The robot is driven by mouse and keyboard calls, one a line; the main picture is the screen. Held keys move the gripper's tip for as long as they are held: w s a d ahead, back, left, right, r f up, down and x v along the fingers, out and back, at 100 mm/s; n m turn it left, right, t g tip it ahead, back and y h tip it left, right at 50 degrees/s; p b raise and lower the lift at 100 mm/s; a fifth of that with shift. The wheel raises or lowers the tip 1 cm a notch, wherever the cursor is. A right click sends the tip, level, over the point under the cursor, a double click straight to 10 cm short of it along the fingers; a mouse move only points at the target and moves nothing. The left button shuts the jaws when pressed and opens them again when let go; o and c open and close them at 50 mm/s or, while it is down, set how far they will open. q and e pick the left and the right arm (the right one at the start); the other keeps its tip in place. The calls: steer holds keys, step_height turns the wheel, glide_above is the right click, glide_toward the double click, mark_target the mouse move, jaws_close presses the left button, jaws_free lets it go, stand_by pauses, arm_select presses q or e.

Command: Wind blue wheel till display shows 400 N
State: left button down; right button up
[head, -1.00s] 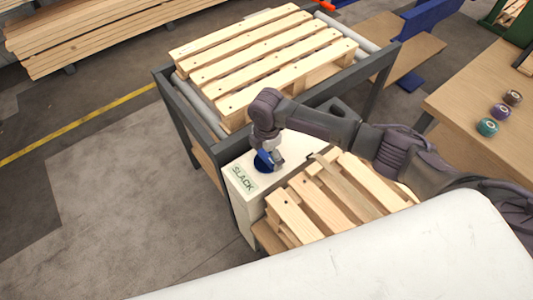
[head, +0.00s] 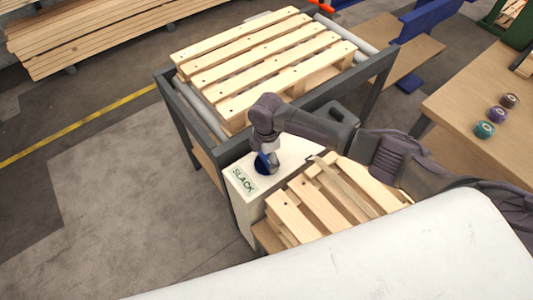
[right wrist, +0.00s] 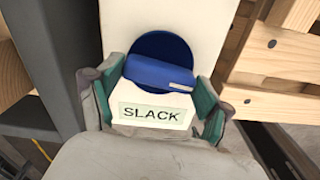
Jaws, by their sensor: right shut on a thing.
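The blue wheel (head: 263,164) sits on top of a cream box (head: 242,209) beside the roller frame. In the right wrist view the wheel (right wrist: 162,50) is a blue disc with a raised blue bar across it. My right gripper (head: 269,162) reaches down onto the wheel from above. In the right wrist view its green-padded fingers (right wrist: 155,92) are on either side of the bar, shut on it. The display (head: 243,180) on the box top reads "SLACK"; it also shows in the right wrist view (right wrist: 153,115). My left gripper is not in view.
A wooden pallet (head: 265,62) lies on the dark roller frame (head: 178,115) behind the box. A second stack of pallet wood (head: 320,205) stands right of the box. A table (head: 460,95) at right holds several coloured rolls. Floor at left is clear.

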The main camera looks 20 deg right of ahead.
mark_target(266, 158)
steer(key=m+p, duration=0.4)
steer(key=shift+r+m, duration=0.2)
steer(key=shift+m, duration=0.1)
steer(key=m+p, duration=0.2)
steer(key=m, duration=0.1)
steer(key=shift+f, duration=0.1)
steer(key=shift+f+m+p, duration=0.1)
steer(key=shift+m+p, duration=0.75)
steer(key=shift+m, duration=0.35)
steer(key=o, duration=1.1)
step_height(266, 158, up, 12)
